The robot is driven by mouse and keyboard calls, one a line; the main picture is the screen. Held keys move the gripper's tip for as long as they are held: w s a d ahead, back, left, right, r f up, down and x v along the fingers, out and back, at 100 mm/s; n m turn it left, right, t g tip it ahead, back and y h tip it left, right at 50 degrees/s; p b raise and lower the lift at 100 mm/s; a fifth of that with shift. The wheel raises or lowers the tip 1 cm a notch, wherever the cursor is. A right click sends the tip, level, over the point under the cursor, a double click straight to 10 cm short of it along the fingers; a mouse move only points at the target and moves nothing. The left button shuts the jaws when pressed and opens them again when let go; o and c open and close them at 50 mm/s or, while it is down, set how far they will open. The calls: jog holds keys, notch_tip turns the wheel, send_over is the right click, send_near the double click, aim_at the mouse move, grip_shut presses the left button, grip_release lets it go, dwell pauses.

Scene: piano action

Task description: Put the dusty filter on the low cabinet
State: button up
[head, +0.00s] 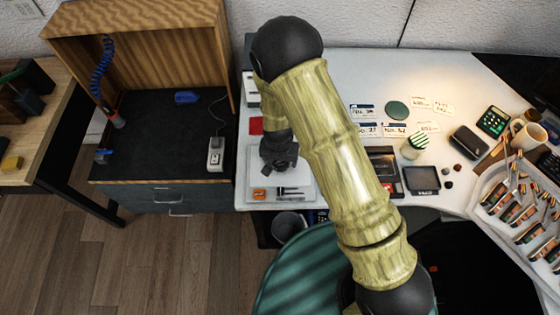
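The low cabinet (150,160) stands at the left, with a dark top, drawers in front and a wooden hood around its back and sides. My gripper (282,162) is a small dark shape above a white tray (306,192) at the left end of the white worktop. My arm crosses the middle of the picture and covers part of the worktop. Whether the fingers are open or hold something is too small to tell. I cannot pick out a dusty filter for sure; it may be hidden by my arm or gripper.
A white power strip (215,154), a blue tool (186,97) and a coiled blue hose (103,68) are at the cabinet; its dark top is otherwise mostly clear. A green disc (397,110), cards, a mug (528,136) and a tool tray (487,220) are on the worktop.

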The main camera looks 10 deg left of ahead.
jog(key=c, duration=1)
notch_tip(320, 180, up, 10)
jog(key=shift+r+b, duration=0.1)
jog(key=shift+b, duration=0.25)
